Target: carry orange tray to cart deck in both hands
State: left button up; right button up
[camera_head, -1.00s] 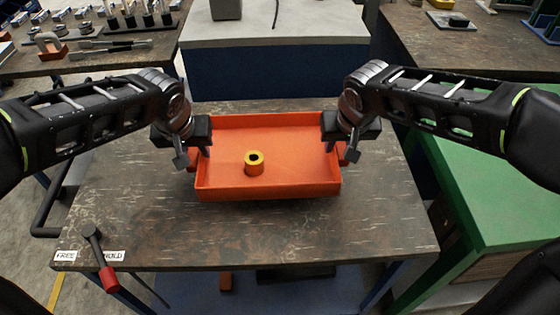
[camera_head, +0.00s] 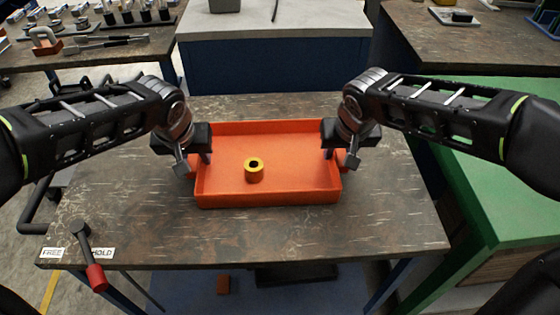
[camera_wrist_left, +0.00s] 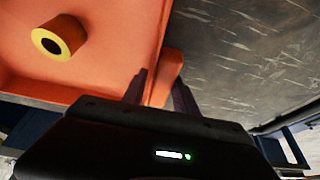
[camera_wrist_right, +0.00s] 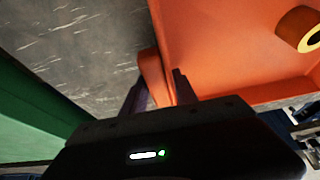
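The orange tray (camera_head: 268,198) is level over the dark, worn cart deck (camera_head: 330,235), in the middle of the head view. I cannot tell whether its underside touches the deck. A yellow-and-orange ring-like part (camera_head: 254,171) stands inside the tray. My left gripper (camera_head: 195,162) is shut on the tray's left end, with one finger inside the wall; the left wrist view shows an orange grip (camera_wrist_left: 170,75) between the fingers. My right gripper (camera_head: 339,160) is shut on the right end the same way; the right wrist view shows that grip (camera_wrist_right: 153,75).
A red-tipped lever (camera_head: 90,262) is at the deck's front left, between FREE and HOLD labels. A green-topped bench (camera_head: 500,200) is close on the right. A pale-topped blue cabinet (camera_head: 275,60) stands behind. Deck around the tray is bare.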

pick_arm(q)
jog(key=o, duration=0.3)
jog(key=shift+r, duration=0.1)
pick_arm(e)
jog(key=o, duration=0.3)
jog(key=shift+r, duration=0.1)
pick_arm(q)
jog(key=shift+o, duration=0.2)
jog(key=shift+r, duration=0.1)
pick_arm(e)
jog(key=shift+o, duration=0.2)
pick_arm(q)
jog(key=v, duration=1.1)
jog(key=shift+s+r, duration=0.25)
jog(key=shift+r, duration=0.1)
pick_arm(e)
jog(key=v, duration=1.2)
jog(key=shift+s, duration=0.1)
